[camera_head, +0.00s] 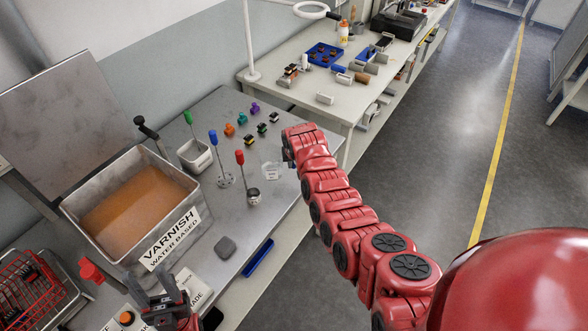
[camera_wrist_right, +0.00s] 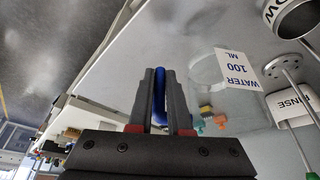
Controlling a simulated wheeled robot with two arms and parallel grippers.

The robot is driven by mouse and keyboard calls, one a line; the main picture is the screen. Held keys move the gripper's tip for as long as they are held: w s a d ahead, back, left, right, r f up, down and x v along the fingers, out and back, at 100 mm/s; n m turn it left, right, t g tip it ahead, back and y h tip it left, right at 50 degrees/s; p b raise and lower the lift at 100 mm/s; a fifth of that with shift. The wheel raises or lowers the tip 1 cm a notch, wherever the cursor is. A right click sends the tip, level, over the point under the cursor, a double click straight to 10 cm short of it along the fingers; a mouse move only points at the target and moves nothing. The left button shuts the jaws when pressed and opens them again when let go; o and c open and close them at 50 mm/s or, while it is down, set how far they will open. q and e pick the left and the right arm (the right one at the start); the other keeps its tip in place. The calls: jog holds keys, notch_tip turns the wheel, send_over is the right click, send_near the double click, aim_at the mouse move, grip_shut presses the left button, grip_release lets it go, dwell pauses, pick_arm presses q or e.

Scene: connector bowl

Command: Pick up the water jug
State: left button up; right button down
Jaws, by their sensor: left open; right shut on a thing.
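The water jug (camera_head: 271,171) is clear, with a white label, and stands at the right edge of the grey table. In the right wrist view its label (camera_wrist_right: 238,69) reads "WATER 100 ML", and its clear body is hard to make out. My right gripper (camera_head: 287,156) is beside the jug. In the right wrist view its fingers (camera_wrist_right: 159,76) are shut on a blue upright piece, which looks like the jug's handle. I cannot tell whether the jug is clear of the table. My left gripper (camera_head: 162,298) is open and empty at the lower left, near the varnish tub.
The varnish tub (camera_head: 180,237) stands at the left. A white container (camera_head: 194,155), a green-handled tool (camera_head: 189,120), a blue-handled tool (camera_head: 222,180) and a red-handled ladle with a metal cup (camera_head: 253,196) stand near the jug. Small coloured connectors (camera_head: 229,129) lie behind. A second bench (camera_head: 300,100) is beyond.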

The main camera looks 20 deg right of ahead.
jog(key=shift+r+b, duration=1.2)
jog(key=shift+r, duration=1.65)
